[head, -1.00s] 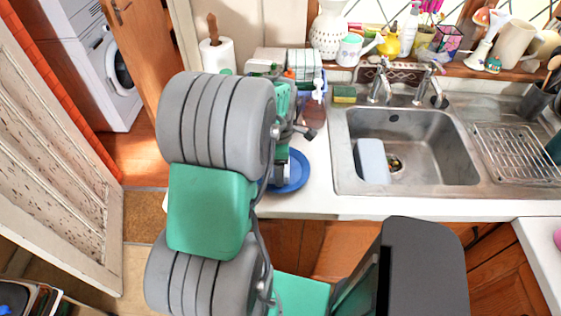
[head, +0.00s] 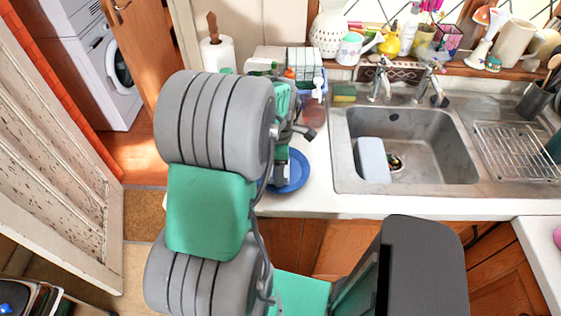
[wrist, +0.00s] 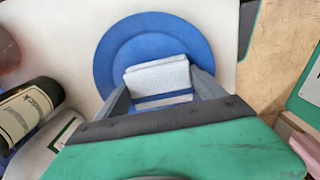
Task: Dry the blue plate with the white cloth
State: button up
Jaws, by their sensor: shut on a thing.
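The blue plate (head: 294,172) lies on the white worktop left of the sink, partly hidden by my arm in the head view. In the wrist view the blue plate (wrist: 112,55) is seen from above, with its front part behind my gripper. My gripper (wrist: 160,90) is over the plate, its two fingers on either side of the white cloth (wrist: 158,75). It is shut on the folded white cloth. The cloth appears at the plate's middle; whether it touches the plate I cannot tell for sure.
A dark bottle with a pale label (wrist: 28,110) is at the left in the wrist view. The sink (head: 420,150) with a pale board inside is to the right. A paper roll (head: 217,55) stands behind. Worktop between plate and sink is clear.

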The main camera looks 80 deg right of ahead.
jog(key=shift+w+d+f, duration=0.1)
jog(key=shift+d, duration=0.45)
jog(key=shift+r+p, duration=2.75)
jog(key=shift+r, duration=1.55)
